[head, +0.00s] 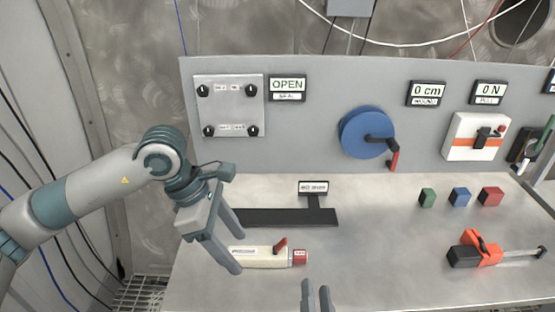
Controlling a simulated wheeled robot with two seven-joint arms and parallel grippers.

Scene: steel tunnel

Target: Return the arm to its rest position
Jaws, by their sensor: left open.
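My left arm (95,185) reaches in from the left, bent down at the wrist over the bench. My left gripper (239,252) is open, its two fingers pointing down and to the right. Two grey fingertips of my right gripper (316,298) show at the bottom edge; the rest is out of view.
A grey panel carries a dial plate (228,105), an OPEN display (287,84), a blue crank wheel (366,132) and a white switch box (477,137). A black strip (285,217), small blocks (459,197) and an orange-black tool (480,250) are on the bench (385,235). Its centre is clear.

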